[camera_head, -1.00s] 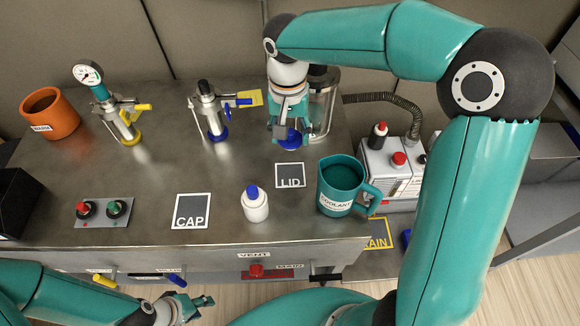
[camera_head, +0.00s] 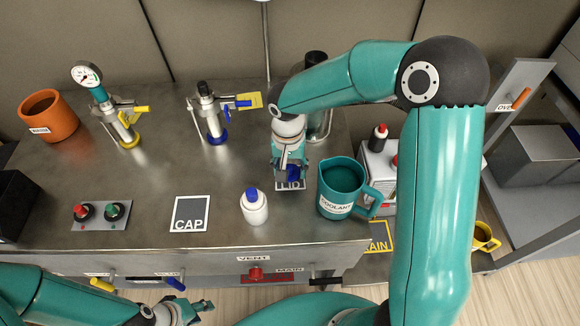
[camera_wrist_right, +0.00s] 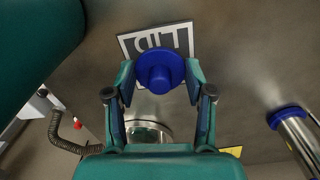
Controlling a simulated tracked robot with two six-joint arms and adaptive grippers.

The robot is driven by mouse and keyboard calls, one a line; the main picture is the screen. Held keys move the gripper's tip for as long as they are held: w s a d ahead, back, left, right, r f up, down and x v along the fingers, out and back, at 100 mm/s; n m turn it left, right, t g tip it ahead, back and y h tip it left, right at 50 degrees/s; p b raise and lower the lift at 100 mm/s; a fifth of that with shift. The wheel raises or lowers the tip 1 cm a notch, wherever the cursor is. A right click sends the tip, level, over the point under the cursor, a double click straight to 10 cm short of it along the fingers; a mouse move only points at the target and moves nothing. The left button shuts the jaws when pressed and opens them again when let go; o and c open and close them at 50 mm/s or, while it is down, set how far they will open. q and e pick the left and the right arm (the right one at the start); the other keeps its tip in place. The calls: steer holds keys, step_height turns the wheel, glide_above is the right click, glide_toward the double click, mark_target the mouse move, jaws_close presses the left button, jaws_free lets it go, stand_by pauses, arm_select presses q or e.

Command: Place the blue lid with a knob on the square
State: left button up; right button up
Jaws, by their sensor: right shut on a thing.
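The blue lid with a knob (camera_wrist_right: 160,72) is between the fingertips of my right gripper (camera_wrist_right: 160,82), which is shut on it. In the head view the blue lid (camera_head: 293,173) shows under my right gripper (camera_head: 290,165), over the LID square. The LID square (camera_head: 283,186) is mostly hidden by the gripper and lid; in the right wrist view its lettered part (camera_wrist_right: 150,40) shows behind the lid. I cannot tell whether the lid touches the table. My left gripper (camera_head: 203,303) is at the bottom, away from the table top, and its opening is unclear.
The teal coolant jug (camera_head: 340,190) stands close right of the LID square. A white bottle with a blue cap (camera_head: 254,208) stands to the left, near the CAP square (camera_head: 190,214). A glass cylinder (camera_head: 318,122) is behind the gripper.

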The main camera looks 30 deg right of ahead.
mark_target(288, 168)
steer(key=shift+f, duration=0.1)
steer(key=o, duration=0.8)
steer(key=shift+r, duration=0.25)
step_height(288, 168, up, 12)
steer(key=shift+a+f+p, duration=0.1)
steer(key=shift+a+p, duration=0.05)
steer(key=shift+p, duration=0.25)
steer(key=shift+w, duration=0.1)
